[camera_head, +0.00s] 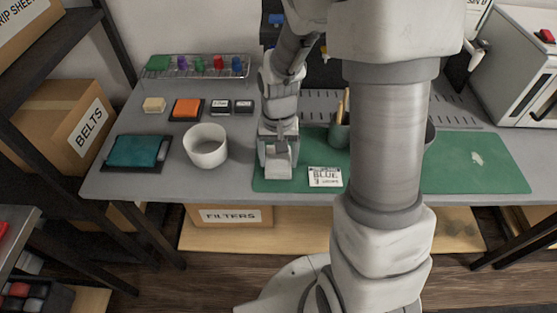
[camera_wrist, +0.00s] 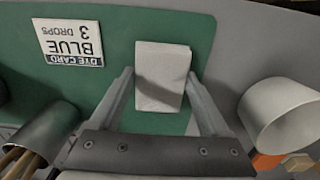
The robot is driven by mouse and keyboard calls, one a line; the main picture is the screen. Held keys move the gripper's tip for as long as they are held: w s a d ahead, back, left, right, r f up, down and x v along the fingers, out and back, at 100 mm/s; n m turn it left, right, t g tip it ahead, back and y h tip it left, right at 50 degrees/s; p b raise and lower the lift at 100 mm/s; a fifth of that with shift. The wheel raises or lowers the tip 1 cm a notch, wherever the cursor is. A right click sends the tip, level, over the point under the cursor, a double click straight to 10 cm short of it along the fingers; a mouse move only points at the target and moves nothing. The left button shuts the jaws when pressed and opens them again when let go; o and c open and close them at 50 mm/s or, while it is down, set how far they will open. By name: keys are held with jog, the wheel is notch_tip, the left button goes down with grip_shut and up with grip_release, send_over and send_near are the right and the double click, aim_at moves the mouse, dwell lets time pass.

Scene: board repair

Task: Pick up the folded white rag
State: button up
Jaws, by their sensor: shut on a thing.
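The folded white rag (camera_wrist: 161,72) is a small, pale, block-like bundle between my fingertips in the wrist view. It also shows in the head view (camera_head: 278,168) at the left end of the green mat (camera_head: 480,170). My gripper (camera_wrist: 160,78) is shut on the rag, one finger along each side. In the head view my gripper (camera_head: 278,157) points down over the mat. I cannot tell whether the rag still touches the mat.
A dye card (camera_head: 325,177) reading BLUE lies right of the rag. A white bowl (camera_head: 206,146) stands to the left, with a teal cloth on a tray (camera_head: 166,152) beyond it. My arm hides the mat's middle.

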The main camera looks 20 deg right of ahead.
aim_at(278, 161)
jog(key=shift+r+p, duration=0.95)
jog(key=shift+r, duration=1.45)
jog(key=s+d+r+p, duration=0.2)
jog(key=s+d+r, duration=0.4)
jog(key=d, duration=0.4)
jog(key=shift+r, duration=0.1)
